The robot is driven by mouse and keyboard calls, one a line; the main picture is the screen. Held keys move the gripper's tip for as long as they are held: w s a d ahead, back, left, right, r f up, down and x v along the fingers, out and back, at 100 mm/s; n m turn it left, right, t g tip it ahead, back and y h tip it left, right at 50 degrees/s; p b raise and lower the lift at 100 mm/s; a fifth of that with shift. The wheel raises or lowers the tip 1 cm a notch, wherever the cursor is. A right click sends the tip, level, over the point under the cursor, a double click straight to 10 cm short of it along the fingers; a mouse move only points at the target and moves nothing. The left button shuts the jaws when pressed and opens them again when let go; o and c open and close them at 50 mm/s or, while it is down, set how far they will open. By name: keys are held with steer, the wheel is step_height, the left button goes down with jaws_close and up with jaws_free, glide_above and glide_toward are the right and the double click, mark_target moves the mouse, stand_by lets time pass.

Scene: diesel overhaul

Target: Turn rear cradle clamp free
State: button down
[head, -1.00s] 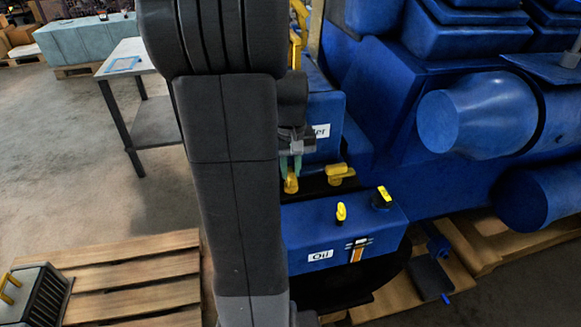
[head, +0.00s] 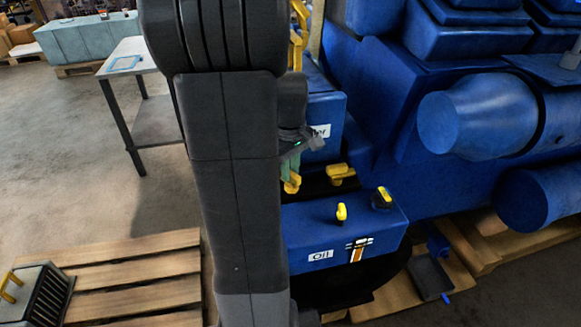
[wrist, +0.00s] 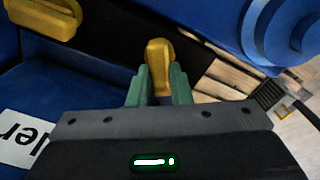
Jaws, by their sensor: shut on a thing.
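A yellow clamp handle (wrist: 160,58) stands between the green fingertips of my gripper (wrist: 158,88) in the wrist view, and the fingers are shut on it. In the head view the same yellow clamp (head: 292,184) shows below my gripper (head: 290,168), partly hidden by my arm. A second yellow clamp (head: 340,173) sits just to its right on the black cradle, apart from the gripper. It also shows at the upper left of the wrist view (wrist: 40,18). The frames do not label which clamp is the rear one.
A blue box marked "Oil" (head: 320,235) with two yellow-topped fittings stands in front. A large blue engine (head: 480,170) fills the right. A blue box with a partly hidden label (head: 325,110) stands behind the gripper. A wooden pallet (head: 140,280) lies at lower left.

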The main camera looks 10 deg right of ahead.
steer(key=shift+n, duration=0.6)
steer(key=c, duration=1.3)
jaws_free()
step_height(320, 180, up, 14)
steer(key=shift+f, duration=0.1)
